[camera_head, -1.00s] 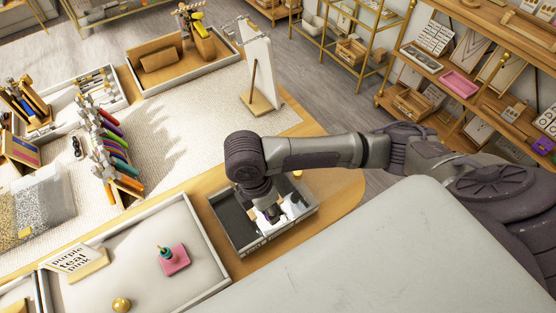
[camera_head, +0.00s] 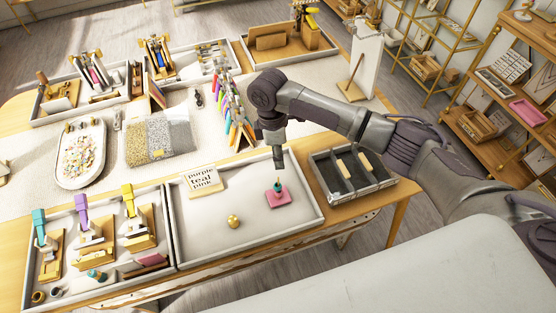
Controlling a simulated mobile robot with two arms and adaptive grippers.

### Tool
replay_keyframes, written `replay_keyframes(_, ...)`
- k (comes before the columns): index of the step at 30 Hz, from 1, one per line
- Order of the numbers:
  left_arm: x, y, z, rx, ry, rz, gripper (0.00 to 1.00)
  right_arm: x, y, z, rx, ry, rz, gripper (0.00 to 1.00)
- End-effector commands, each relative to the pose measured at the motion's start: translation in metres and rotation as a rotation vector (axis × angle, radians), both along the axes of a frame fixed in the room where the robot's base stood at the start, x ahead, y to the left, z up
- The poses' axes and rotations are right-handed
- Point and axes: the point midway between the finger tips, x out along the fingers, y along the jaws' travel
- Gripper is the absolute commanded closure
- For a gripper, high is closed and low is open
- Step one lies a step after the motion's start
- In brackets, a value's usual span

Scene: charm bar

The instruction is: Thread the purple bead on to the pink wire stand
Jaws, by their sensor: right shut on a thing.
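The pink wire stand (camera_head: 279,196) stands in the pale tray at lower centre, with a teal bead (camera_head: 278,187) low on its wire. My right gripper (camera_head: 279,166) points down just above the stand, near the top of its wire. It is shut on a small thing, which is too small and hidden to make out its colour. I cannot make out the purple bead anywhere in the view. My left gripper is not in view.
A compartmented dark tray (camera_head: 350,175) is to the right. A row of coloured pens or tools (camera_head: 232,112) stands behind. The pale tray's front is clear.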

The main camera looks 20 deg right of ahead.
Motion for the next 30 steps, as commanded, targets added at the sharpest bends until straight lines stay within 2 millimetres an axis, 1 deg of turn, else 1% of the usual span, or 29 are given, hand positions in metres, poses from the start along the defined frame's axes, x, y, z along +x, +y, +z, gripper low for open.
replay_keyframes(1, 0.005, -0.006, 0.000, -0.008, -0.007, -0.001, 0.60, 0.000, 0.000, 0.000, 0.000, 0.000, 0.001, 0.91)
replay_keyframes(4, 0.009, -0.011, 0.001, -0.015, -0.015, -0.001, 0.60, 0.000, 0.000, 0.000, 0.000, 0.000, 0.001, 0.91)
replay_keyframes(8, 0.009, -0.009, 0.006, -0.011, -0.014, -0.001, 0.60, 0.000, 0.001, 0.002, 0.002, 0.003, 0.001, 0.91)
replay_keyframes(11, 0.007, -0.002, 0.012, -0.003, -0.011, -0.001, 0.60, -0.001, 0.001, 0.003, 0.003, 0.007, 0.000, 0.91)
replay_keyframes(12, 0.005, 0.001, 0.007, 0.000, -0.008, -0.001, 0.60, -0.001, 0.000, -0.004, 0.003, 0.008, 0.000, 0.91)
replay_keyframes(15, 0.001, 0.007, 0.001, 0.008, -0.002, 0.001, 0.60, -0.001, 0.000, -0.015, 0.002, 0.008, 0.000, 0.91)
replay_keyframes(21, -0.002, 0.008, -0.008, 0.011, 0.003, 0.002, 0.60, -0.001, 0.001, -0.035, 0.003, 0.007, 0.000, 0.91)
replay_keyframes(25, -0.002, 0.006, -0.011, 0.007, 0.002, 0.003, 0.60, -0.001, 0.001, -0.043, 0.003, 0.007, 0.001, 0.91)
replay_keyframes(30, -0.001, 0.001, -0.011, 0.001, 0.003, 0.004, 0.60, 0.000, 0.000, -0.045, 0.002, 0.006, 0.001, 0.91)
